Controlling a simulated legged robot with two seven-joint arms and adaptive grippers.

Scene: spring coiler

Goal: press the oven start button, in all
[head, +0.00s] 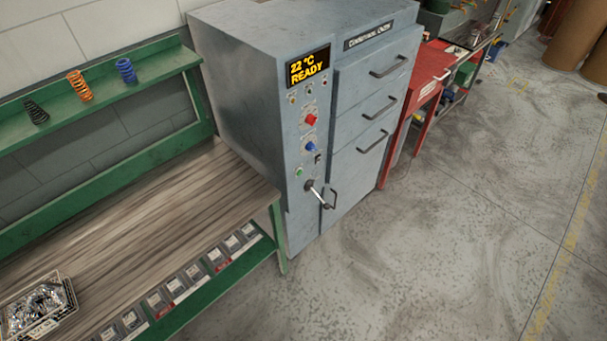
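The grey oven (262,115) stands at the upper middle of the head view, tilted in the picture. Its display (308,67) reads "22 °C READY" in yellow. Below the display are small controls, a red knob (311,119), a blue knob (311,147) and a small green button (299,172). A lever with a black knob and white tip (319,195) sits lower on the panel. The labels are too small to read, so I cannot tell which control is the start button. Neither of my grippers is in view.
A green-framed workbench (150,215) with a wooden top stands left of the oven, with a box of metal parts (38,308) on it. Several springs (80,87) stand on the shelf above. A red bench (432,75) is beyond the oven. The concrete floor (440,240) in front is clear.

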